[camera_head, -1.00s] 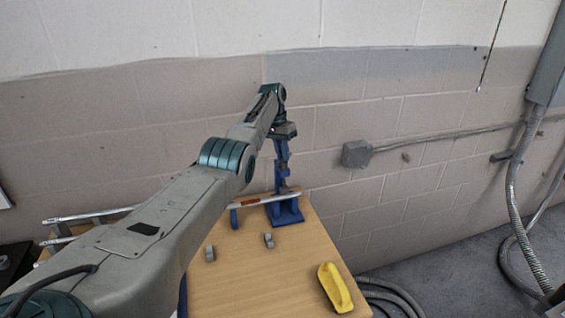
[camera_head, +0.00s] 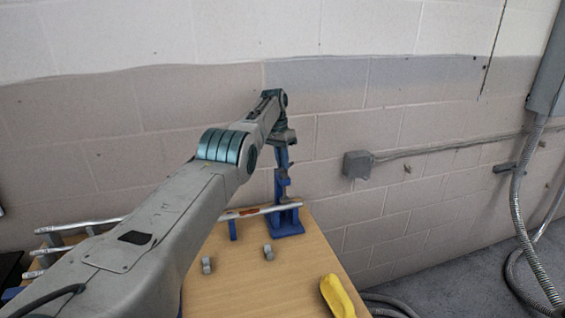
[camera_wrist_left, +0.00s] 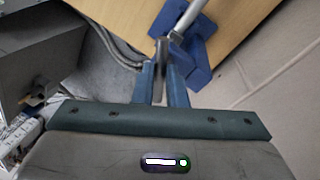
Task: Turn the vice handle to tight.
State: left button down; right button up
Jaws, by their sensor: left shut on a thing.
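The blue vice (camera_head: 287,224) stands at the far end of the wooden table, against the wall side. A grey rod (camera_head: 250,212) with a reddish mark lies across its lower part. My left gripper (camera_head: 282,160) is at the top of the vice, pointing down. In the left wrist view its two blue fingers (camera_wrist_left: 161,84) are shut on a dark grey bar, the vice handle (camera_wrist_left: 160,58). The vice's blue base (camera_wrist_left: 197,72) and the rod (camera_wrist_left: 189,17) show beyond the fingers. The handle's grip is small and partly hidden in the head view. My right gripper is not in view.
Two small grey fittings (camera_head: 268,252) (camera_head: 207,265) and a yellow object (camera_head: 338,298) are on the table (camera_head: 245,290). A blue post (camera_head: 233,229) supports the rod. More rods (camera_head: 75,226) lie at the left. A block wall (camera_head: 400,215) stands close behind the vice.

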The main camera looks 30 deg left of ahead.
pick_arm(q)
jog(key=shift+r, duration=0.1)
jog(key=c, duration=1.5)
grip_release()
jog(key=shift+s, duration=0.1)
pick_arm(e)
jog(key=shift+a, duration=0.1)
